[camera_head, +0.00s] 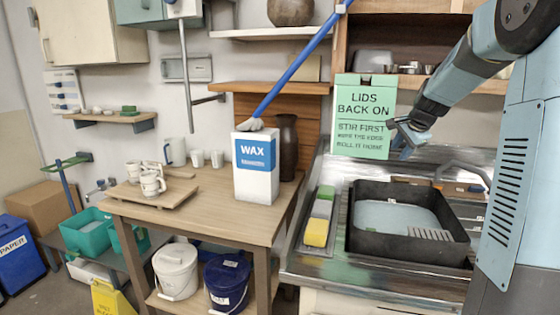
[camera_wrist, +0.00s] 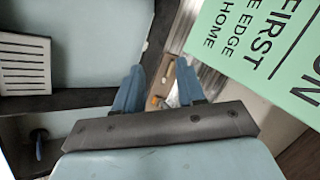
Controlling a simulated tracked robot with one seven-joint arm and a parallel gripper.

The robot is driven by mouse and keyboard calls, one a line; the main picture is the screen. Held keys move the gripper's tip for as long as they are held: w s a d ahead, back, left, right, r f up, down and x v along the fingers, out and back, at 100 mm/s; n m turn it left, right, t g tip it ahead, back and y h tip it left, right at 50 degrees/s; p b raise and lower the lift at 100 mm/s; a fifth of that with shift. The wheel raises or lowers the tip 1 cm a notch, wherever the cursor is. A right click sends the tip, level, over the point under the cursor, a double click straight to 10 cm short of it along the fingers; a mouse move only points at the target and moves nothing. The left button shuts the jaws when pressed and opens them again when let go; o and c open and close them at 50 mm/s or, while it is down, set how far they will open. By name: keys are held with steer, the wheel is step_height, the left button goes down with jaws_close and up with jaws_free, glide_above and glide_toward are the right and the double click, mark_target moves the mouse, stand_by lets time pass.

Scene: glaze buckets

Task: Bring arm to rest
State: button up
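My arm reaches in from the upper right in the head view, bent downward over the sink counter. My gripper (camera_head: 404,140) is in the air above the black basin (camera_head: 362,245), just right of the green sign (camera_head: 362,116). In the wrist view the two blue fingers of my gripper (camera_wrist: 159,90) stand apart with nothing between them. The green sign (camera_wrist: 262,45) also shows close by at the right of the wrist view. I cannot tell whether the gripper touches it.
A wooden table (camera_head: 215,212) at the left holds a white and blue WAX box (camera_head: 256,167), a dark vase (camera_head: 288,148) and cups. A blue pole (camera_head: 298,62) slants above the box. White (camera_head: 176,271) and blue (camera_head: 227,282) buckets stand below. Yellow and green sponges (camera_head: 318,232) lie beside the basin.

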steer(key=s+a+r+n, duration=0.4)
steer(key=s+a, duration=0.4)
steer(key=s, duration=0.3)
steer(key=s+a+f+n, duration=0.1)
steer(key=s+a+n, duration=0.1)
steer(key=s, duration=0.7)
steer(key=s+a+f+n, duration=0.1)
steer(key=s+n, duration=0.4)
steer(key=s, duration=0.5)
steer(key=s+a+f+n+g, duration=0.1)
steer(key=s+a+n, duration=0.2)
steer(key=s, duration=0.6)
steer(key=shift+s+a+f+h, duration=0.2)
steer(key=shift+a+h, duration=0.1)
steer(key=shift+a, duration=0.3)
